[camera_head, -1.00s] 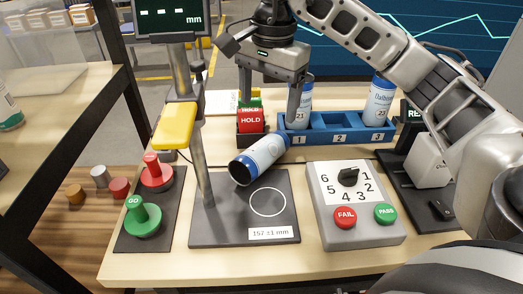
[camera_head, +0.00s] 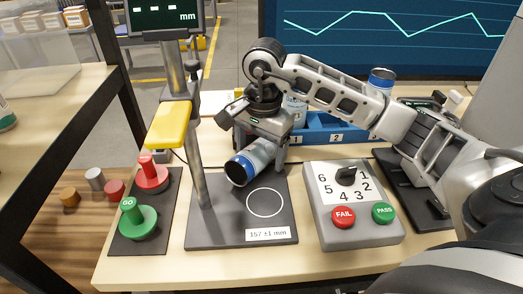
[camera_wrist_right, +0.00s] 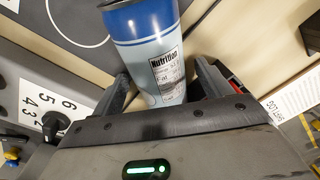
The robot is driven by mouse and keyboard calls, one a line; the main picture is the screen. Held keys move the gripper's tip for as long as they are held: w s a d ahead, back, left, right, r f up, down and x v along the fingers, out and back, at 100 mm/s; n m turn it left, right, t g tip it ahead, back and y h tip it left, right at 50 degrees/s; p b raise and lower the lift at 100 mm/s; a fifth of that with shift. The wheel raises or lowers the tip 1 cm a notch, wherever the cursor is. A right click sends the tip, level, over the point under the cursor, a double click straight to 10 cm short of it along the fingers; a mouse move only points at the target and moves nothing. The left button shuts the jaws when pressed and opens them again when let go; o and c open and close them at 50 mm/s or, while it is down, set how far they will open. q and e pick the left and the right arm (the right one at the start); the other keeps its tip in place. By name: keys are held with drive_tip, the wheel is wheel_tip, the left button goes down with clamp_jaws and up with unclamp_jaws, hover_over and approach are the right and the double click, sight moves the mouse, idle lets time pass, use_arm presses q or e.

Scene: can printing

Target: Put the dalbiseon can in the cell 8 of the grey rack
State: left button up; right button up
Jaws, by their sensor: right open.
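No can reading dalbiseon and no grey rack can be made out. My left gripper is not in view.
A blue rack (camera_head: 322,121) with numbered cells stands behind, with a can (camera_head: 381,79) at right and another (camera_head: 296,108) partly hidden by my arm.

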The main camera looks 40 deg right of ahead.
drive_tip(key=c, duration=1.1)
